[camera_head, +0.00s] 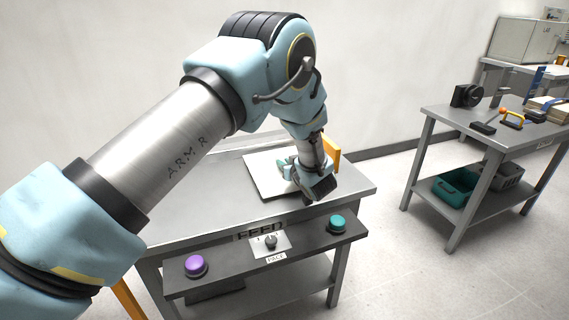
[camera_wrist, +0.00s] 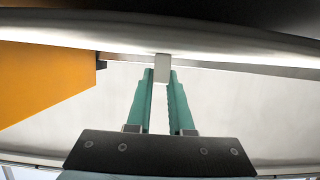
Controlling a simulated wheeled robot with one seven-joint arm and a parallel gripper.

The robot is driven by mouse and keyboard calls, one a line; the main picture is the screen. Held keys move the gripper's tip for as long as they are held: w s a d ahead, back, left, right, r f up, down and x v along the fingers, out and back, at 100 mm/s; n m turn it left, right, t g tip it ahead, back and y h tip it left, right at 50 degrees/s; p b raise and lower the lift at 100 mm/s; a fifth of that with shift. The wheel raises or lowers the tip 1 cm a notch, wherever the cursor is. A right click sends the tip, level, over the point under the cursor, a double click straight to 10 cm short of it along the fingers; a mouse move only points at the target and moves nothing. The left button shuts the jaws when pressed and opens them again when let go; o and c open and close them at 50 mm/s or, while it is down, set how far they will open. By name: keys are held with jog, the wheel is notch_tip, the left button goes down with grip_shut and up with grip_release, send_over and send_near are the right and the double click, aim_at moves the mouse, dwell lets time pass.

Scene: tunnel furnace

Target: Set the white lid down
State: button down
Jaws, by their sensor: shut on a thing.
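The white lid (camera_head: 262,184) is a flat, pale square panel at the grey feed table's far side in the head view. My gripper (camera_head: 284,163) reaches in over it from the right. In the wrist view, the teal fingers of my gripper (camera_wrist: 162,85) are shut on a small pale block that looks like the lid's handle (camera_wrist: 162,66). My wrist hides the lid's right part in the head view. I cannot tell whether the lid touches the table top.
The grey feed table (camera_head: 225,222) has bare top in front of the lid. Its front panel carries a purple button (camera_head: 196,265), a switch (camera_head: 270,241) and a teal button (camera_head: 337,223). An orange plate (camera_head: 331,152) stands close behind my wrist. A second table (camera_head: 450,122) stands at right.

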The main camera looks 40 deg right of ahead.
jog(key=shift+f, duration=0.2)
jog(key=shift+a+f+b, duration=0.2)
jog(key=shift+f+b, duration=0.3)
jog(key=shift+f, duration=0.2)
jog(key=c, duration=0.8)
grip_release()
jog(key=shift+f, duration=0.15)
jog(key=shift+r+p, duration=0.4)
jog(key=shift+r, duration=0.1)
jog(key=shift+s, duration=0.4)
jog(key=v, duration=0.3)
jog(key=b+v, duration=0.1)
jog(key=v, duration=0.7)
jog(key=shift+r+b, duration=0.4)
